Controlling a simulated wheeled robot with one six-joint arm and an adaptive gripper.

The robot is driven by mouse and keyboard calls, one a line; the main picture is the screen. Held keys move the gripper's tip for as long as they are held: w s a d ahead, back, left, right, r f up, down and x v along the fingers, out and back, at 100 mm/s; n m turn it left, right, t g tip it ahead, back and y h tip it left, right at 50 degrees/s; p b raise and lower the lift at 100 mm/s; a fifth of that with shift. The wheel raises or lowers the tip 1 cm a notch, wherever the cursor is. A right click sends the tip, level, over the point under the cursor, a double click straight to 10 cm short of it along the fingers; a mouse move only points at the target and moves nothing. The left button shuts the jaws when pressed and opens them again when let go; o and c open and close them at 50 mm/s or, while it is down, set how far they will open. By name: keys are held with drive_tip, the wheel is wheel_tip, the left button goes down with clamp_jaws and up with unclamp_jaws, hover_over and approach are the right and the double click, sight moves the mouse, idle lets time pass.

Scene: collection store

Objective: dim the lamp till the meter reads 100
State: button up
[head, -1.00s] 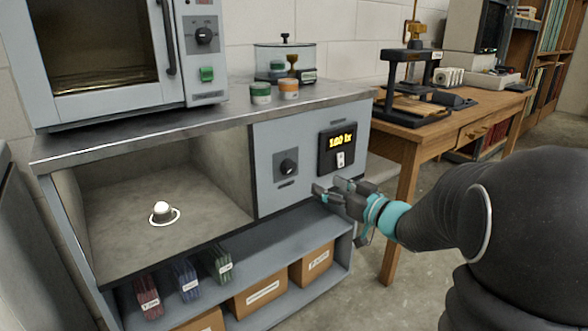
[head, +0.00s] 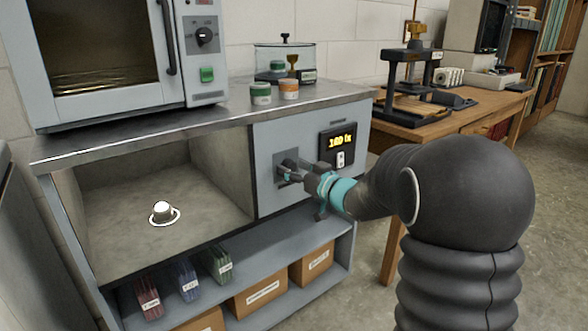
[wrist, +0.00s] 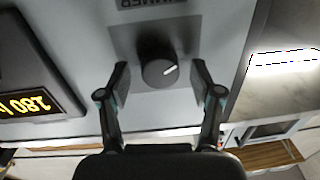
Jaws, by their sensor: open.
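The dimmer knob (wrist: 160,70) is black and round with a white pointer line, on a dark plate of the grey cabinet panel. It also shows in the head view (head: 285,162), partly hidden by my gripper. My gripper (head: 291,172) is open at the knob; in the wrist view its two fingers (wrist: 161,80) stand on either side of it, with gaps visible. The meter (head: 340,143) has yellow digits that appear to read 180 lx; it also shows inverted and partly cut off in the wrist view (wrist: 35,85).
A small white dome in a white ring (head: 163,212) sits in the open bay left of the panel. Jars (head: 260,93) and an oven (head: 120,60) stand on the worktop. A wooden table (head: 440,122) is at right.

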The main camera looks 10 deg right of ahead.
drive_tip(key=c, duration=1.1)
drive_tip(key=shift+c, duration=0.2)
drive_tip(key=shift+f+n+b, duration=0.1)
drive_tip(key=shift+n+b, duration=0.3)
drive_tip(key=n+b, duration=0.3)
drive_tip(key=shift+n, duration=0.3)
drive_tip(key=n+b, duration=0.4)
drive_tip(key=n, duration=0.2)
drive_tip(key=shift+s+a+h, duration=0.1)
drive_tip(key=shift+h, duration=0.2)
drive_tip(key=n+b, duration=0.2)
drive_tip(key=n, duration=0.2)
drive_tip(key=shift+n+h, duration=0.3)
drive_tip(key=n, duration=0.5)
drive_tip(key=shift+a, duration=0.1)
drive_tip(key=shift+n, duration=0.3)
